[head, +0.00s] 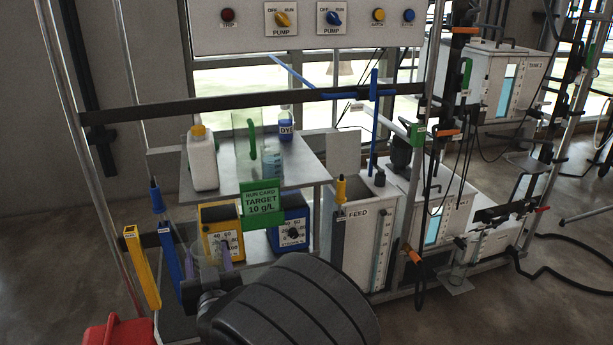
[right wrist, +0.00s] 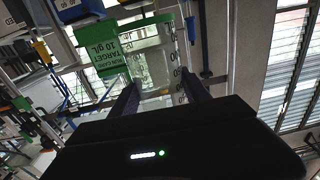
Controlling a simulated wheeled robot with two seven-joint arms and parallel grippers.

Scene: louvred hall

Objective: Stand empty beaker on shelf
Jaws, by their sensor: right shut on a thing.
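My right gripper (head: 207,258) is low, below and in front of the grey shelf (head: 296,172), with its purple fingers around a clear beaker (head: 205,246). In the right wrist view the gripper (right wrist: 168,92) is shut on the clear beaker (right wrist: 155,65), which has dark graduation marks and no visible liquid. The beaker's lower part is partly hidden by my arm in the head view. On the shelf stand a white bottle (head: 202,163) with a yellow cap, a clear jug (head: 243,125) with a green handle, and a dye bottle (head: 286,127). My left gripper is not in view.
A green run card (head: 262,207) hangs on the shelf's front edge. Below are a yellow dial unit (head: 221,226) and a blue one (head: 289,233). The FEED tank (head: 362,240) stands right. The shelf's front right looks bare.

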